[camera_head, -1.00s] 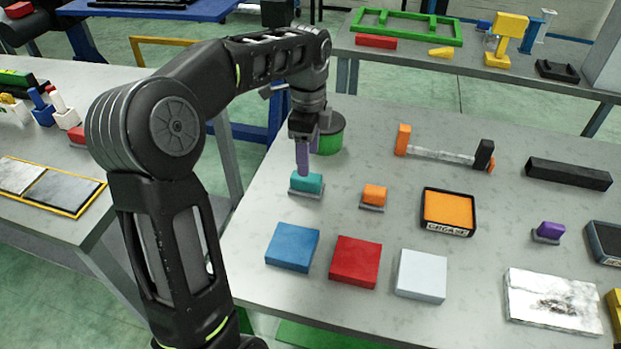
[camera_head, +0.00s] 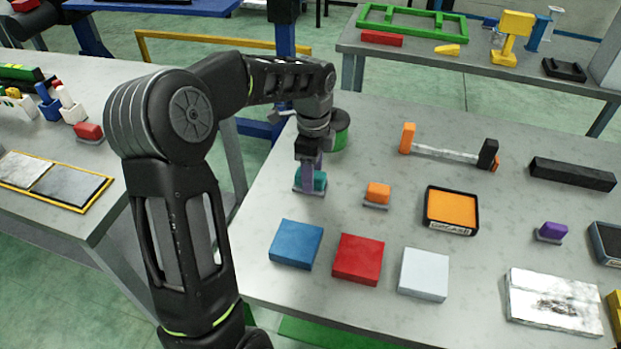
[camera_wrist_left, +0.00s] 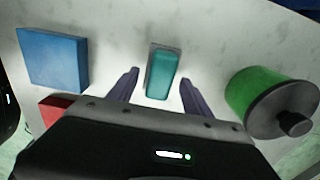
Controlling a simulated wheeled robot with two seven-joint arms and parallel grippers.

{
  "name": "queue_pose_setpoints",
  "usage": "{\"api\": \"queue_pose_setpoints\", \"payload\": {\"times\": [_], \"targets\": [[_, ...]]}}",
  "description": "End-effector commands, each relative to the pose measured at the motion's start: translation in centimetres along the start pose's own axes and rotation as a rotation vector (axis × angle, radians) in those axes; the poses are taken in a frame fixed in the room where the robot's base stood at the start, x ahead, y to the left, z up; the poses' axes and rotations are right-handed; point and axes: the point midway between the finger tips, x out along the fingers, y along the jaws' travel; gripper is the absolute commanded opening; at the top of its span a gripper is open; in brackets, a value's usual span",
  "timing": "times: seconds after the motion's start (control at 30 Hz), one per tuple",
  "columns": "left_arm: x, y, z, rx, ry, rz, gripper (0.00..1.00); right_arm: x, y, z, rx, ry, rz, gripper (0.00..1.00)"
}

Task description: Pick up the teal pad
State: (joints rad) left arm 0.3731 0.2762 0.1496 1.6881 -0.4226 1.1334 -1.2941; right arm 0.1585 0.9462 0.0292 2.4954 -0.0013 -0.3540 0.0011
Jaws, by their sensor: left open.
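The teal pad (camera_head: 319,181) sits on a thin grey base on the grey table, at the left in the head view. It also shows in the left wrist view (camera_wrist_left: 161,74), between the two purple fingers. My left gripper (camera_head: 308,178) is open and points down at the pad, one finger partly hiding it. In the left wrist view the open fingers (camera_wrist_left: 158,92) stand apart on either side of the pad, with gaps between. My right gripper is not in view.
A green round can (camera_head: 340,130) with a dark lid stands close behind the pad. An orange pad (camera_head: 378,192) is to its right. Blue (camera_head: 296,243), red (camera_head: 358,258) and white (camera_head: 423,271) blocks lie in front. An orange grease tray (camera_head: 451,207) lies farther right.

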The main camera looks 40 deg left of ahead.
Motion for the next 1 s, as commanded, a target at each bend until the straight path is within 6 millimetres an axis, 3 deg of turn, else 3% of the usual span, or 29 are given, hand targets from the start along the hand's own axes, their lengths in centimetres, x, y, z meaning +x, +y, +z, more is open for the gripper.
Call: {"api": "queue_pose_setpoints", "payload": {"times": [0.17,0.73,1.0], "targets": [[1.54,0.00,0.06,-0.001,-0.001,0.000,0.58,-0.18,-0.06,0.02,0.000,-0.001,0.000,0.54],[1.55,-0.02,0.03,-0.001,-0.001,-0.001,0.58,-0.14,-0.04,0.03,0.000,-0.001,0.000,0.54],[1.55,-0.02,0.02,-0.001,-0.001,-0.001,0.37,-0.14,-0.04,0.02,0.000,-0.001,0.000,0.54]]}}
